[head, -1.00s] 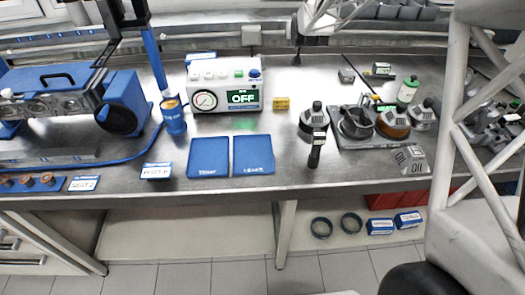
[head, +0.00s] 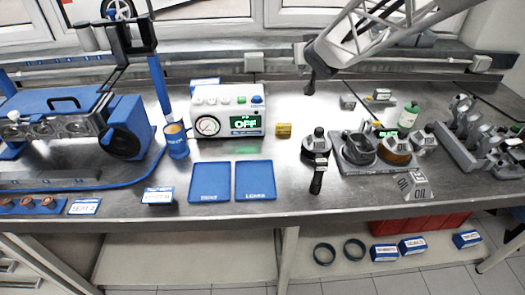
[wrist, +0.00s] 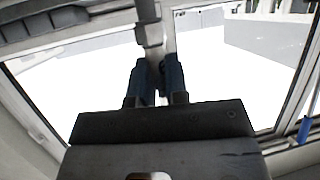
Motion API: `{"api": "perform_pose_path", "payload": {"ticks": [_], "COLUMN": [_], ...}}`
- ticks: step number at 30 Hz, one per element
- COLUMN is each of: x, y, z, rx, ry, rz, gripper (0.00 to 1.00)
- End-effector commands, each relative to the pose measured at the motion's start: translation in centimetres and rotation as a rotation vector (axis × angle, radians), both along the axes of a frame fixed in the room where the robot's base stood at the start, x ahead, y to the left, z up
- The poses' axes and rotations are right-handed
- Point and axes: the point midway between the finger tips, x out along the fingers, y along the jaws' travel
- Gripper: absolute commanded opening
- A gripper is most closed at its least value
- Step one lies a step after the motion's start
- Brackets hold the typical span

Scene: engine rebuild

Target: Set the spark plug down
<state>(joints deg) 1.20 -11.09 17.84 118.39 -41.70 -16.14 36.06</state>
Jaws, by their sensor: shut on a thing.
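In the wrist view my gripper (wrist: 157,78) has its two blue fingers close together, pointing toward the window. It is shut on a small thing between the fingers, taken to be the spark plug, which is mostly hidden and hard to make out. In the head view my arm reaches in from the top right, above the back of the bench; I cannot make out the fingers or plug there. Two flat blue trays, a left one (head: 210,182) and a right one (head: 255,181), lie side by side near the bench's front edge, and both look empty.
A tester box (head: 228,112) with a gauge reads OFF behind the trays. A blue cup (head: 176,141) and a blue machine (head: 125,120) stand left. Bare steel lies between.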

Motion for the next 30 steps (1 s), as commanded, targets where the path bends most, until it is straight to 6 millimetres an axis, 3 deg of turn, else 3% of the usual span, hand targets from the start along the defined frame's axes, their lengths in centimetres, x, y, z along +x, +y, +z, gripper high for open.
{"api": "perform_pose_path", "payload": {"ticks": [14, 30], "x": [-10.8, -22.1], "y": [2.4, 5.2], "z": [1.5, -0.1], "rx": [-0.001, 0.000], "ry": [-0.002, -0.001], "rz": [0.175, 0.365], "gripper": [0.00, 0.00]}}
